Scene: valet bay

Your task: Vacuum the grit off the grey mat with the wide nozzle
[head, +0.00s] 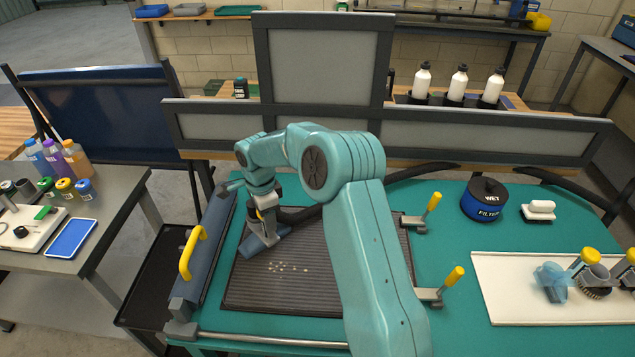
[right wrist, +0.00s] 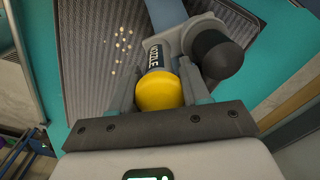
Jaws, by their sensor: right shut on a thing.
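The grey ribbed mat (head: 320,290) lies on the teal bench top, and pale grit (head: 288,267) is scattered on its left half. The grit also shows in the right wrist view (right wrist: 122,45). My right gripper (head: 264,203) is over the mat's far left part, shut on the yellow-capped handle (right wrist: 158,92) of the wide nozzle. The nozzle's blue-grey foot (head: 262,243) is at the mat, just behind and left of the grit. I cannot tell whether it touches the mat. A dark hose runs from the nozzle. My left gripper is not in view.
Yellow-handled clamps (head: 454,277) stand at the mat's right edge, and a yellow-handled bar (head: 192,252) is at its left. A blue-black wet filter (head: 485,200) and a white tray (head: 520,295) of other heads are on the right. Grey panels (head: 320,65) stand behind.

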